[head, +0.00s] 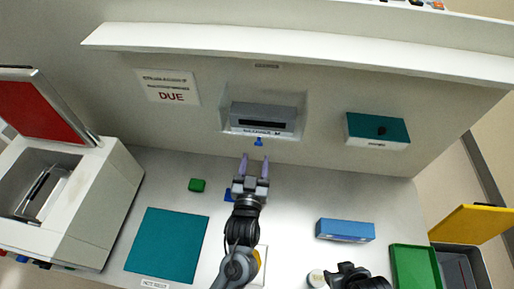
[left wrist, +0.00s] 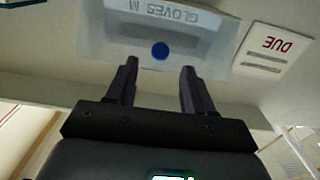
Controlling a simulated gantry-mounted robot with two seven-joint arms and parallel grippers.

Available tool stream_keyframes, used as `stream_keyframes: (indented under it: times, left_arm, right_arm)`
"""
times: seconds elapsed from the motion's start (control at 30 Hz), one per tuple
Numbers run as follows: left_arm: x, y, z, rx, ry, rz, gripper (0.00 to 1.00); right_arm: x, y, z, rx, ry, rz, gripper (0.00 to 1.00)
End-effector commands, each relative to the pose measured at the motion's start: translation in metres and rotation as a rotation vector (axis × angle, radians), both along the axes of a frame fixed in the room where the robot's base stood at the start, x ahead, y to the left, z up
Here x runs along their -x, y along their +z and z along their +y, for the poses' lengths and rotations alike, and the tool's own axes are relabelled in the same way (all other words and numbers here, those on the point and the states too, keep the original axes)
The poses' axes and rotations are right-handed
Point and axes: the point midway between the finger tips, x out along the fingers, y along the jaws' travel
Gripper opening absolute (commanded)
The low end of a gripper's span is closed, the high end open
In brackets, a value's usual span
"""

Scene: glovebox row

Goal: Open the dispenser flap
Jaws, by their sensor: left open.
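The glove dispenser (head: 263,117) is a grey box in a wall recess, with a dark slot across its front. Its flap carries the label "GLOVES M", which reads upside down in the left wrist view (left wrist: 150,14). A small blue knob (head: 259,142) sits at the flap's lower edge; it also shows in the left wrist view (left wrist: 160,50). My left gripper (head: 254,160) is open and empty, just below and in front of the knob. In the left wrist view its fingers (left wrist: 160,75) point at the knob, which appears between and beyond the tips. My right gripper's jaws do not show.
A teal box (head: 377,130) with a dark knob is on the wall at right. The bench holds a green block (head: 197,185), teal mat (head: 167,245), blue box (head: 345,230) and green tray (head: 414,268). An open red-lidded machine (head: 105,205) stands left. A shelf (head: 300,52) overhangs.

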Motion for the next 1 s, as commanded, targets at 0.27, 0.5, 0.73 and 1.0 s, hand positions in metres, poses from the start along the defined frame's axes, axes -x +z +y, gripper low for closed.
stream_keyframes:
  times: [0.27, 0.5, 0.73, 1.0]
  left_arm:
    - [-0.036, 0.001, -0.005, -0.001, 0.0, -0.001, 0.52]
    - [-0.046, 0.0, -0.006, 0.0, 0.0, 0.0, 0.52]
    - [-0.046, 0.0, -0.006, 0.0, 0.0, 0.0, 0.52]
    - [-0.046, 0.0, -0.006, 0.0, 0.0, 0.0, 0.14]
  right_arm:
    - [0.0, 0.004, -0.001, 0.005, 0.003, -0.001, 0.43]
    - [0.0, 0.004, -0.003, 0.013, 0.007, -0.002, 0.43]
    - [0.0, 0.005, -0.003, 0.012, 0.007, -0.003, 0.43]
    - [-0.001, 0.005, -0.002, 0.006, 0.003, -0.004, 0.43]
